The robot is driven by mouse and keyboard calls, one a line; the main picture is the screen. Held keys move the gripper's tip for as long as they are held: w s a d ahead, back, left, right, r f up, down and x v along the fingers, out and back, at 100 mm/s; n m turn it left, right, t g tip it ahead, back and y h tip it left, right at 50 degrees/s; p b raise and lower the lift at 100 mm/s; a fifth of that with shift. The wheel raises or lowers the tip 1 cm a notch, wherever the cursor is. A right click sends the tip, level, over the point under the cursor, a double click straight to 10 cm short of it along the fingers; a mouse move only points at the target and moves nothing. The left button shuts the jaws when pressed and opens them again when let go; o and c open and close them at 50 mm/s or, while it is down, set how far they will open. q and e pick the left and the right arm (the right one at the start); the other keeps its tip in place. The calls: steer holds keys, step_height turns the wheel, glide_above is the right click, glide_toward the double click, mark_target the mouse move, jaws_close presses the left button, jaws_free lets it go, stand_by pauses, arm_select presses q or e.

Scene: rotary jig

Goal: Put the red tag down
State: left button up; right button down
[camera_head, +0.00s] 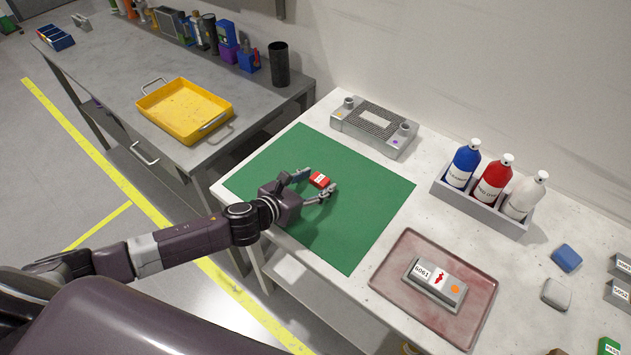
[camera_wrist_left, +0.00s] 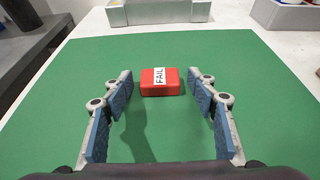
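The red tag (camera_head: 319,180) is a small red block with a white label. It lies on the green mat (camera_head: 370,203). In the left wrist view the red tag (camera_wrist_left: 161,81) shows its label reading FAIL. My left gripper (camera_head: 313,185) is open, low over the mat, with its fingers spread wide to either side of the tag's line. In the left wrist view the gripper (camera_wrist_left: 163,100) has clear gaps between both fingers and the tag, which lies just ahead of the fingertips. Nothing is held. My right gripper is not in view.
A grey ribbed fixture (camera_head: 375,126) stands behind the mat. A rack (camera_head: 482,208) holds blue, red and white bottles. A reddish tray (camera_head: 412,307) carries a grey device (camera_head: 436,284). A yellow tray (camera_head: 185,110) sits on the other table. The mat is otherwise clear.

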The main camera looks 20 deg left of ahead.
arm_select(q)
steer(key=shift+r, duration=0.2)
steer(key=b+v, duration=0.1)
steer(key=v, duration=1)
steer(key=shift+s+f+b, duration=0.1)
steer(key=shift+s+b, duration=0.05)
steer(key=shift+b, duration=0.2)
steer(key=shift+s+a+r, duration=0.15)
steer(key=shift+s+r, duration=0.15)
steer(key=shift+s, duration=0.05)
steer(key=shift+f, duration=0.1)
